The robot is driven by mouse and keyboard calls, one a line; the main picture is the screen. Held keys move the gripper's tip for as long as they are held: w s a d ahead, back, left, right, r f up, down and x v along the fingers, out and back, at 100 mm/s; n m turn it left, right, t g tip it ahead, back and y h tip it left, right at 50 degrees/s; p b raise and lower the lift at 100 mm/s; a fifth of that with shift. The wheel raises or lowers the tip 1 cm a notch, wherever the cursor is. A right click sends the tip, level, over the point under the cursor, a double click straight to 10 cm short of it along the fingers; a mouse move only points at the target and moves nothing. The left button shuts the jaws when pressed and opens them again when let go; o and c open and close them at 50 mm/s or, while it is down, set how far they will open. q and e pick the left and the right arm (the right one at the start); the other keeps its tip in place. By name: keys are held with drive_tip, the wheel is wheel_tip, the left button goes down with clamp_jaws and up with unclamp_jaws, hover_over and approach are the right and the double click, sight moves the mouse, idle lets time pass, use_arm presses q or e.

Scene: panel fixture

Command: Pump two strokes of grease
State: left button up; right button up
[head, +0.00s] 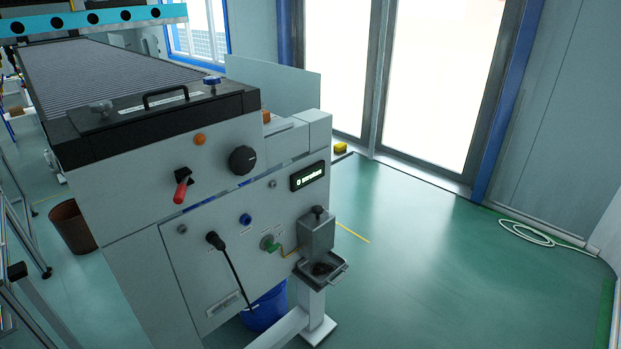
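A grey machine panel (243,240) fills the middle of the head view. A thin black lever (232,268) with a round black top slants down to the right across its lower front. A small grey metal unit (317,231) with a black knob on top is on the panel's right side, above an open tray (322,270) with dark matter in it. A green fitting (269,243) with a thin yellowish line sits beside this unit. A small display (309,176) shows a 0 and green text too small to read. Neither of my grippers is in view.
The panel also carries a red-handled switch (182,188), a black dial (242,160), an orange button (200,139) and a blue knob (246,219). A blue bucket (265,312) stands below. A brown bin (73,228) is at left.

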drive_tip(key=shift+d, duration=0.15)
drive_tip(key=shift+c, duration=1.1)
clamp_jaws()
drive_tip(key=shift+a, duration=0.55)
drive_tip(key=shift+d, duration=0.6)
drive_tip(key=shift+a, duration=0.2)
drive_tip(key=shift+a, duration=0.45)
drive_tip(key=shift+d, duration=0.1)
